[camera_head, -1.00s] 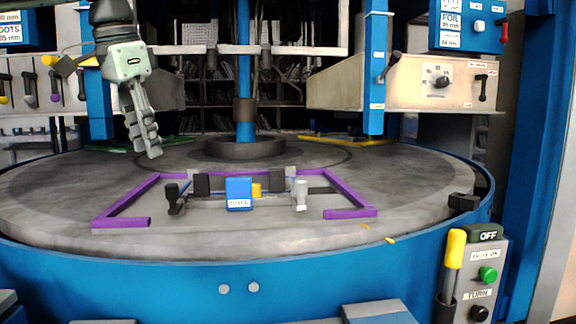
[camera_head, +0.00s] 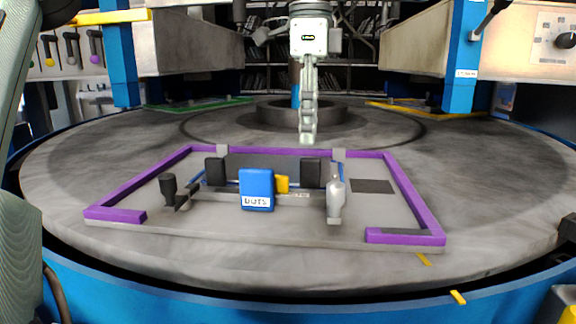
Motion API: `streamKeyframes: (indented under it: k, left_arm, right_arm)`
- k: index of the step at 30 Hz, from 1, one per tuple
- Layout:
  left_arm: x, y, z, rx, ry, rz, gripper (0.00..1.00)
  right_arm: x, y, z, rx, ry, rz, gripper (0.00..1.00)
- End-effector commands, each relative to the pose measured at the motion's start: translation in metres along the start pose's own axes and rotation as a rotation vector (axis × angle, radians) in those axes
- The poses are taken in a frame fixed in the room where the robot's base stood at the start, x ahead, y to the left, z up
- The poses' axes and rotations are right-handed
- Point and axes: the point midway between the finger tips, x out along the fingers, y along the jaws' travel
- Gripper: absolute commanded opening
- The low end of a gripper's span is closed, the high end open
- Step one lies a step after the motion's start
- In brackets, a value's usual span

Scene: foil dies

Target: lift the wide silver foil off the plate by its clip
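The grey plate (camera_head: 280,226) with a purple border (camera_head: 427,215) lies on the round turntable. A blue block (camera_head: 257,188) marked "DOTS" stands on it, with a yellow piece (camera_head: 282,184) behind. Dark blocks (camera_head: 216,171) flank them. A silver upright piece (camera_head: 335,202) stands at the right and a black-knobbed one (camera_head: 168,186) at the left. I cannot tell for certain which part is the wide silver foil or its clip. My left gripper (camera_head: 307,138) points down beyond the plate's back edge, apart from everything. Its fingers overlap edge-on. My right gripper is out of view.
The turntable (camera_head: 480,170) is bare around the plate. A central hub (camera_head: 270,112) stands behind my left gripper. Blue posts (camera_head: 465,60) and beige cabinets rise at both sides. Green (camera_head: 198,104) and yellow frames lie at the back.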

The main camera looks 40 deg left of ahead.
Motion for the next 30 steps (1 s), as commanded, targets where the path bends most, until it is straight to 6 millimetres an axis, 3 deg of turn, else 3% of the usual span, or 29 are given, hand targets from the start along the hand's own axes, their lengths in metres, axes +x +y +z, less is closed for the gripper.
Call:
streamKeyframes:
  k: [15,23,30]
  left_arm:
    - [0.066,-0.003,0.003,0.0,0.0,0.003,0.36]
    - [0.07,-0.003,0.003,-0.001,0.0,0.001,0.36]
    - [0.07,-0.003,0.003,-0.001,0.0,0.001,0.1]
  right_arm:
    - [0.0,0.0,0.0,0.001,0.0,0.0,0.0]
    - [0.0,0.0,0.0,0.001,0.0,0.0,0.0]
    - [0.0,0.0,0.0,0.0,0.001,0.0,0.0]
